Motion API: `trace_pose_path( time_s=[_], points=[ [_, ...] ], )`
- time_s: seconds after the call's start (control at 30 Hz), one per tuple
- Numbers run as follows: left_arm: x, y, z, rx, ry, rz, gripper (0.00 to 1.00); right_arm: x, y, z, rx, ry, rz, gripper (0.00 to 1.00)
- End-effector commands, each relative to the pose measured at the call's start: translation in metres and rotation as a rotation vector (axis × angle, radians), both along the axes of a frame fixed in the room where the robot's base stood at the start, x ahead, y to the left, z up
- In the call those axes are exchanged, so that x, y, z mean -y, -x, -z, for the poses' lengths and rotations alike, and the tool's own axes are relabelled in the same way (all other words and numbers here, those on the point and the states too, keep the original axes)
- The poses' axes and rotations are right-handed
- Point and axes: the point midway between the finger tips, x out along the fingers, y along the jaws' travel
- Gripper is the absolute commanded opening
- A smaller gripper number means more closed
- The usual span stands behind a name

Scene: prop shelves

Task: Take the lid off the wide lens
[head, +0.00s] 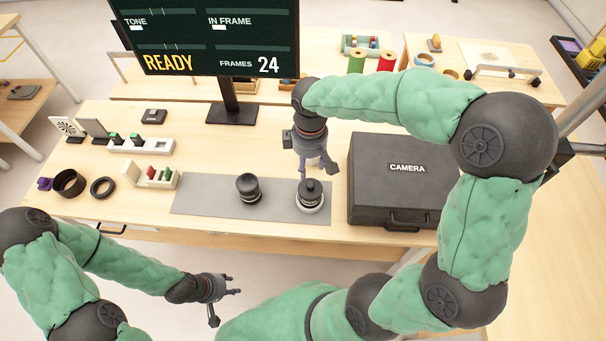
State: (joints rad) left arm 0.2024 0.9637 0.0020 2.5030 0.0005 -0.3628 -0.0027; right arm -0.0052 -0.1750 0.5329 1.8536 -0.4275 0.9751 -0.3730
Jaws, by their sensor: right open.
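Two dark lenses stand upright on a grey mat (212,202). The left lens (248,190) is black. The right lens (311,198) has a pale ring around its base and a dark knobbed top (311,186). I cannot read which one is the wide lens. My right gripper (317,171) is open and points down, just behind and above the right lens, with no clear contact visible. My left gripper (226,306) is open and empty in front of the table, low in the view.
A black camera case (395,172) stands close to the right of the mat. A monitor (217,38) rises behind. A tray with small coloured parts (152,175), dark rings (102,187) and other props fill the table's left. The mat's left part is clear.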

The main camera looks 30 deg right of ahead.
Motion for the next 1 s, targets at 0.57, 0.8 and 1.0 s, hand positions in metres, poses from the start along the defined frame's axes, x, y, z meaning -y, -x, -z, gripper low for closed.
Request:
trace_pose_path(
  time_s=[0.57,0.8,1.0],
  points=[
    [0.0,0.001,0.018,-0.001,0.0,0.0,0.4,0.002,0.001,0.059,-0.001,0.0,0.0,0.51],
    [0.0,0.001,0.032,-0.001,0.0,0.0,0.4,0.007,0.001,0.089,-0.004,-0.001,0.001,0.51],
    [0.0,0.001,0.037,-0.001,0.0,0.0,0.4,0.007,0.0,0.107,-0.002,-0.001,0.0,0.51]
  ],
)
